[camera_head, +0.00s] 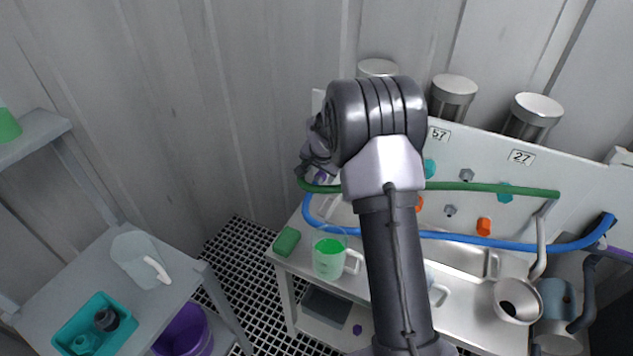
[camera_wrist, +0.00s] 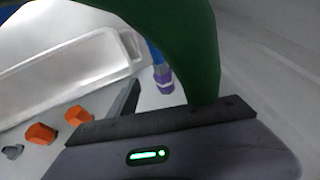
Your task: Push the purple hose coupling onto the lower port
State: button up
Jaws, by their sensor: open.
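A purple coupling (camera_wrist: 163,82) sits on the end of a blue hose in the wrist view. Its purple also shows below my gripper in the head view (camera_head: 320,177). The blue hose (camera_head: 470,238) runs rightward along the panel. My gripper (camera_head: 306,170) is open beside the panel's left end, close to the coupling and a green hose (camera_head: 465,186). In the wrist view the green hose (camera_wrist: 190,40) passes very close in front and covers much of the picture. I cannot make out whether the coupling is on a port or which port is the lower one.
The panel (camera_head: 590,170) has orange (camera_head: 484,226), teal (camera_head: 505,192) and grey fittings. A jug with green liquid (camera_head: 329,258) and a green sponge (camera_head: 286,241) stand on the bench. A steel cup (camera_head: 517,300) is at right. A side table (camera_head: 195,285) stands at left.

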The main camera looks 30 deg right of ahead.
aim_at(318, 180)
jog(key=b+x, duration=0.1)
jog(key=x, duration=0.6)
jog(key=shift+c, duration=0.2)
grip_shut()
